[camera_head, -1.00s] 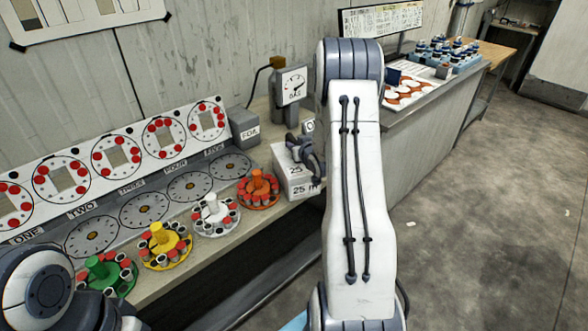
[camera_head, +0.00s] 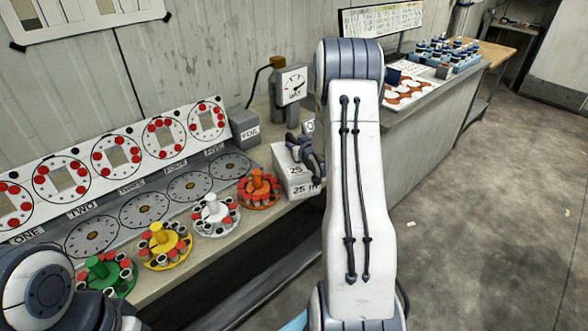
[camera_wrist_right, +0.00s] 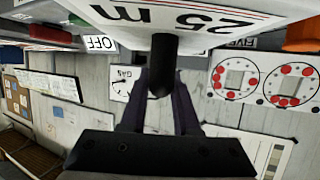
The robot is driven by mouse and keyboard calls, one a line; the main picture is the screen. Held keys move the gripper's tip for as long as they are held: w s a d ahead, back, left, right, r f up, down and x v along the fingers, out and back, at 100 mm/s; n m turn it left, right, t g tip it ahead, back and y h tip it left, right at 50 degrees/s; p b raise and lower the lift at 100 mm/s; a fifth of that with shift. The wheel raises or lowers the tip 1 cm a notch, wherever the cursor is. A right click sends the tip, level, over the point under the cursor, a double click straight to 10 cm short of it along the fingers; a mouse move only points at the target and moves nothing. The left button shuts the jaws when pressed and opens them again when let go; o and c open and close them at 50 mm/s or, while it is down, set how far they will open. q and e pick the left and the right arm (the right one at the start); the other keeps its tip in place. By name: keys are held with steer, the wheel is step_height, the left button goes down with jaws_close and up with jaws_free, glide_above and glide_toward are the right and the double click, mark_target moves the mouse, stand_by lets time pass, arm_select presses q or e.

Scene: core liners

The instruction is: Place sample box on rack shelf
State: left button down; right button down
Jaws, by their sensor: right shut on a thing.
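The sample box (camera_head: 298,187) is white with "25 m" lettering, at the right end of the bench in the head view. My right gripper (camera_head: 306,151) is at its top, shut on the box's dark handle. In the right wrist view the box (camera_wrist_right: 225,12) fills the top edge with its lettering upside down, and the dark handle sits between the fingers (camera_wrist_right: 161,85). Whether the box touches the bench cannot be told. My right arm hides part of the space beside it. My left arm shows at lower left, but its gripper is not in view. No rack shelf can be clearly identified.
Coloured rotors (camera_head: 258,187) with vials line the bench front, left of the box. A gauge (camera_head: 293,86) and a grey block (camera_head: 243,126) stand behind it. A second counter (camera_head: 425,125) holds blue-capped vials (camera_head: 440,52). Open floor (camera_head: 490,200) lies right.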

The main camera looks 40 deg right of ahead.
steer(key=shift+r, duration=0.2)
stand_by(0.3)
